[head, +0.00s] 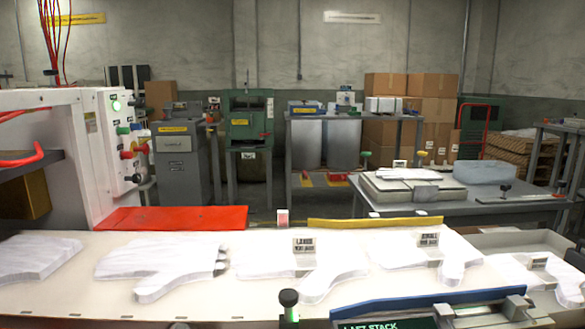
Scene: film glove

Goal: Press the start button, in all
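A white machine (60,115) stands at the left, with a control panel (105,150) on its right side. The panel carries a lit green round button (116,106), a green knob (124,130) below it, a red projecting button (128,154) and a dark knob (136,178). No label saying start is readable, so I cannot tell for sure which is the start button. My gripper is not in view, and nothing is seen touching the panel.
A long pale bench (75,292) with several white glove-shaped pieces (160,265) crosses the foreground. A red plate (172,218) lies by the machine's foot. A black post with a green part (289,306) stands at the front edge. A grey cabinet (178,160) stands behind the panel.

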